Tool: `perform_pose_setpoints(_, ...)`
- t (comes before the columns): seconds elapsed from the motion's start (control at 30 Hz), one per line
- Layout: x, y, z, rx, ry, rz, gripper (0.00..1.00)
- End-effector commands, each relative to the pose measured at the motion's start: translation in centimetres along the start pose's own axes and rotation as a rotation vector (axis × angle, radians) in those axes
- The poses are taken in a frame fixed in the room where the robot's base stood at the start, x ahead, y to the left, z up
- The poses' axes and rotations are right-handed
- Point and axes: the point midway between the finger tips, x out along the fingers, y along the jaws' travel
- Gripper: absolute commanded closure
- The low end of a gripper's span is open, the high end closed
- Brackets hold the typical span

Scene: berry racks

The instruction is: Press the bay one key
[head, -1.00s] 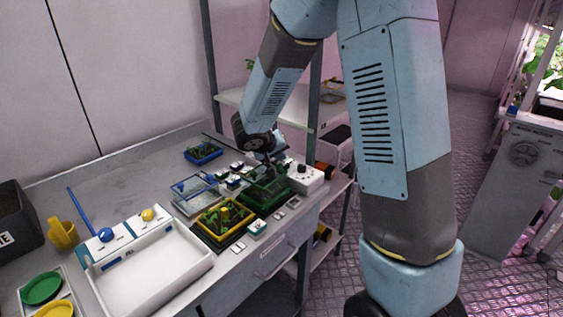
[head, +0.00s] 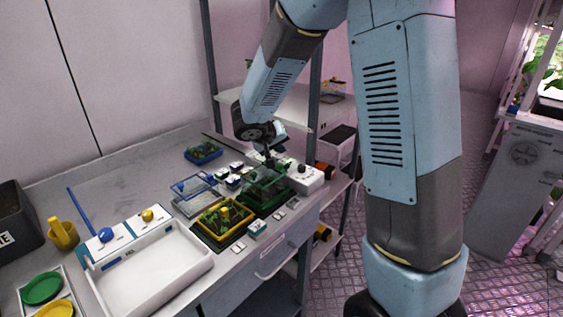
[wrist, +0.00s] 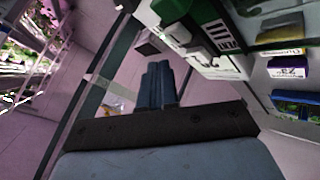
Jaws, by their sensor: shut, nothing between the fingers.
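My gripper (head: 270,162) is at the back right of the bench, above the green tray (head: 262,203) and left of a white box (head: 304,178) with a dark knob. Its fingers are closed together and empty; they show in the wrist view (wrist: 158,84). In the wrist view a white and green block with printed lettering (wrist: 190,32) lies to the upper right of the fingers, apart from them in the picture. I cannot make out which part is the bay one key; labels are too small or cut off to read surely.
A yellow tray of plants (head: 224,219), a blue tray (head: 203,152) and several small white-topped blocks stand around the green tray. A white bin (head: 150,268) is at the front. A shelf post (head: 314,80) rises behind the arm.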

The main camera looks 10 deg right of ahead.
Motion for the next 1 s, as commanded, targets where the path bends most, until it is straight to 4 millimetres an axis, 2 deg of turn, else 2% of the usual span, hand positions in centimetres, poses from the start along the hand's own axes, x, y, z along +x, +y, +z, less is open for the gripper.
perform_pose_setpoints(0.53,-3.0,2.1,-2.2,0.0,0.001,-0.001,1.0)
perform_pose_setpoints(1.0,-3.1,2.3,-2.3,0.0,0.0,-0.001,1.0)
